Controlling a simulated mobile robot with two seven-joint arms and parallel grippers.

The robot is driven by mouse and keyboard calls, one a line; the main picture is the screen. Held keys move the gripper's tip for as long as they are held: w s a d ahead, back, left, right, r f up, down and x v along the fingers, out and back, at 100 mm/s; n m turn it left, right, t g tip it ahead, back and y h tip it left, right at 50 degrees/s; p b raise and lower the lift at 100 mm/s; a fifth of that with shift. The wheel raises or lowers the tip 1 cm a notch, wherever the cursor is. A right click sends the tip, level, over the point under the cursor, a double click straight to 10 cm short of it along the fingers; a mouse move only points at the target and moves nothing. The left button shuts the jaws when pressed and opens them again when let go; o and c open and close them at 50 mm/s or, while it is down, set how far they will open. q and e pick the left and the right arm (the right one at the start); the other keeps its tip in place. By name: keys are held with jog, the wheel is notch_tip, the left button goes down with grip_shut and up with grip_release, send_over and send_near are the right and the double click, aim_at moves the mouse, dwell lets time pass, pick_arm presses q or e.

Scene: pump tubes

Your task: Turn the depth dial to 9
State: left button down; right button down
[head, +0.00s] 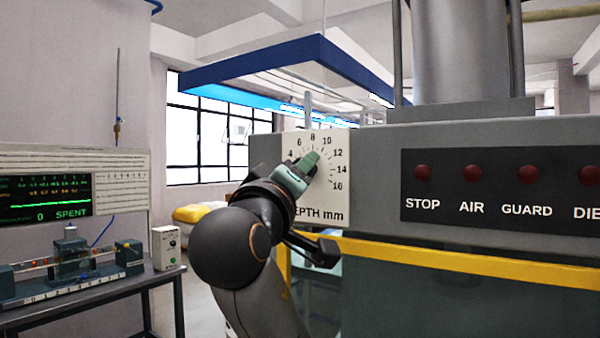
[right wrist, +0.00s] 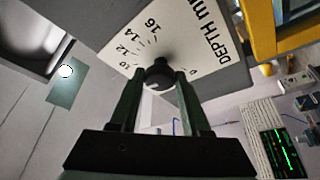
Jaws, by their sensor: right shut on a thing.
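The white depth dial plate (head: 337,205) is on the grey machine's front, with numbers including 4, 6, 8, 10, 12, 14 and 16 and the words "DEPTH mm". My right gripper (head: 306,166) is at the dial's centre and covers its knob in the head view. In the right wrist view the dark round knob (right wrist: 159,75) sits between the two fingers of my right gripper (right wrist: 158,84), which is shut on it. The plate (right wrist: 205,50) shows behind it. The knob's pointer is hidden, so its exact setting cannot be read. My left gripper is not in view.
A black panel (head: 500,208) with red buttons, labelled STOP, AIR and GUARD among others, lies right of the dial. A yellow rail (head: 430,258) runs below. At the left stand a bench (head: 100,290) with a small rig and a green display reading "0 SPENT" (head: 45,198).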

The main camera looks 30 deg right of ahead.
jog(key=shift+c, duration=1.9)
grip_release()
jog(key=b+v, duration=0.3)
jog(key=v, duration=0.9)
jog(key=shift+s+a+b, duration=0.2)
jog(key=shift+b, duration=0.15)
jog(key=shift+f, duration=0.1)
